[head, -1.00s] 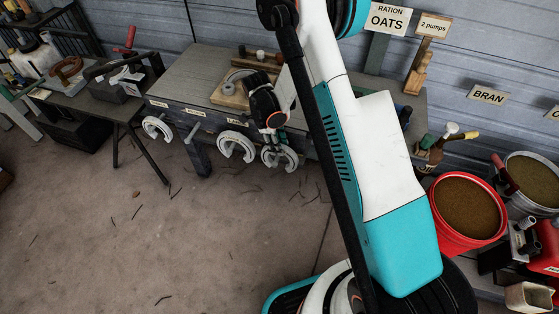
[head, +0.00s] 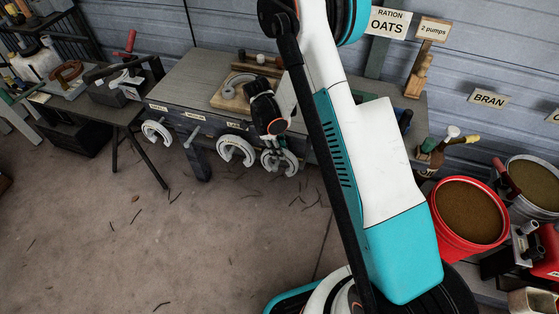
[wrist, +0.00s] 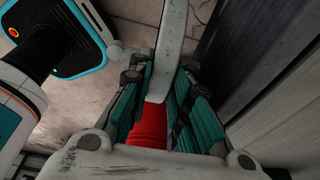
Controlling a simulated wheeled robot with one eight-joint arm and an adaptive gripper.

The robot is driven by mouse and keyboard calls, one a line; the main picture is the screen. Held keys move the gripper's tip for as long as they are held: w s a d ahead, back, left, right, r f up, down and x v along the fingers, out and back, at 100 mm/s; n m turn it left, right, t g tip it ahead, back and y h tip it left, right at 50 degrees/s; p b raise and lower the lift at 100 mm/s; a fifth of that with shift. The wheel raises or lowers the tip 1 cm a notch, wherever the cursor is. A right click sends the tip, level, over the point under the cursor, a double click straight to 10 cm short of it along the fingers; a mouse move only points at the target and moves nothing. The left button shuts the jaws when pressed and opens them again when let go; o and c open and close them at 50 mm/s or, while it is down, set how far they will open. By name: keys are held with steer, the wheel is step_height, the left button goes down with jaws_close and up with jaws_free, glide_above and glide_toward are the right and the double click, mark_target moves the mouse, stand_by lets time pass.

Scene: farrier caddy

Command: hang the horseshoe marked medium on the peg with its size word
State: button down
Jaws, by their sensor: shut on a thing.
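A second horseshoe (head: 222,149) hangs just left of the held one, below a small label. A third horseshoe (head: 148,130) hangs at the left, below another label (head: 158,108). Below the middle label (head: 195,116) no horseshoe shows. The size words are too small to read.
The grey table (head: 190,78) carries a wooden board (head: 230,100) with a ring-like item. A dark side table with tools stands at the left. A red bucket (head: 436,222) stands at the right, beyond my arm. The floor in front is clear apart from scattered scraps.

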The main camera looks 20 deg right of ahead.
steer(key=shift+r, duration=0.15)
steer(key=shift+r, duration=0.35)
steer(key=shift+r+p, duration=0.5)
steer(key=shift+r, duration=0.15)
steer(key=shift+s+d+p+v, duration=0.15)
steer(key=shift+p+v, duration=0.25)
steer(key=shift+v, duration=0.35)
steer(key=shift+s+d+p+v, duration=0.15)
steer(key=shift+p+v, duration=0.25)
steer(key=shift+v, duration=0.35)
steer(key=shift+d+p+v, duration=0.15)
steer(key=shift+p+v, duration=0.25)
steer(key=shift+v, duration=0.4)
steer(key=shift+r, duration=0.2)
